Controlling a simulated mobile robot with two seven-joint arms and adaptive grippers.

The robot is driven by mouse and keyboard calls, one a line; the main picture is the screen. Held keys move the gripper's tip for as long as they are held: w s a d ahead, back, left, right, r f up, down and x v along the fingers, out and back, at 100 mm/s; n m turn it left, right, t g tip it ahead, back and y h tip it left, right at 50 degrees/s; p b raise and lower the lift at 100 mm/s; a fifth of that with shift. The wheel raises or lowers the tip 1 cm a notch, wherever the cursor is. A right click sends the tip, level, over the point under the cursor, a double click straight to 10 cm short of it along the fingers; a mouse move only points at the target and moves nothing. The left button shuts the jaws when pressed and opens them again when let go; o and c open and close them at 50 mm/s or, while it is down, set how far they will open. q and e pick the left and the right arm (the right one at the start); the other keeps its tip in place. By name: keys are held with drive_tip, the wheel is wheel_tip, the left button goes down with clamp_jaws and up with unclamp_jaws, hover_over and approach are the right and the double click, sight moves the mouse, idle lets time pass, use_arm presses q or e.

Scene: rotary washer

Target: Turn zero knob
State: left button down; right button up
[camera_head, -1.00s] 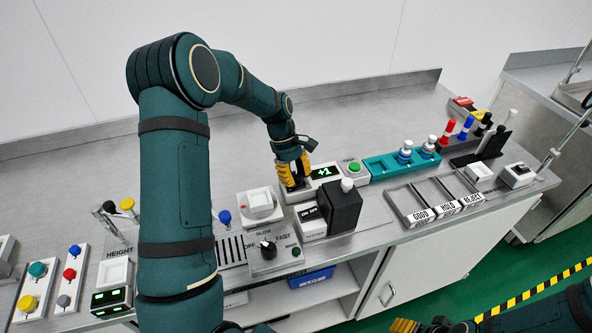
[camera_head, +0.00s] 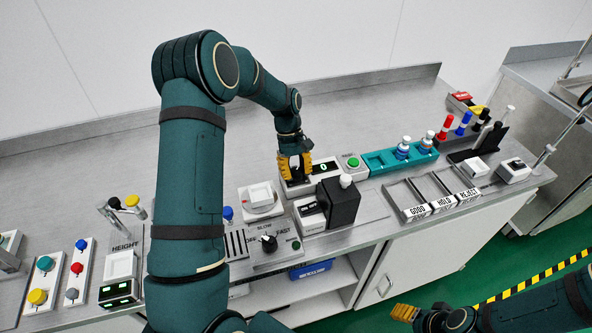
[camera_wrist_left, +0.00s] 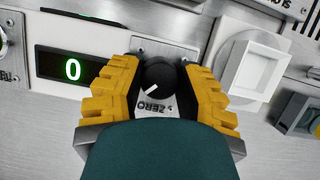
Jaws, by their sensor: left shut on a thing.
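The black zero knob (camera_wrist_left: 157,76) with a white pointer line sits on a metal plate marked ZERO, which appears upside down in the left wrist view. My left gripper (camera_head: 295,178) is shut on the knob, with one yellow finger (camera_wrist_left: 110,90) on each side of it. In the head view the fingers hide the knob. The display (camera_wrist_left: 72,69) beside the knob shows a green 0; it also shows in the head view (camera_head: 323,167). My right gripper (camera_head: 405,312) is at the lower right, away from the bench; its opening is unclear.
A green button (camera_head: 353,162) is right of the display. A black block (camera_head: 340,203) stands in front of it. A white square-topped device (camera_head: 260,196) is left of my gripper. A teal rack (camera_head: 380,163) and trays marked GOOD, HOLD and REJECT are to the right.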

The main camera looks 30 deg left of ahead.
use_arm(q)
drive_tip(key=shift+s+d+f, duration=0.1)
drive_tip(key=shift+s+f, duration=0.05)
drive_tip(key=c, duration=0.6)
unclamp_jaws()
drive_tip(key=shift+w+a+r, duration=0.25)
drive_tip(key=shift+w+r, duration=0.05)
drive_tip(key=shift+r, duration=0.3)
drive_tip(key=v, duration=1)
drive_tip(key=shift+a+r, duration=0.1)
drive_tip(key=shift+r, duration=0.25)
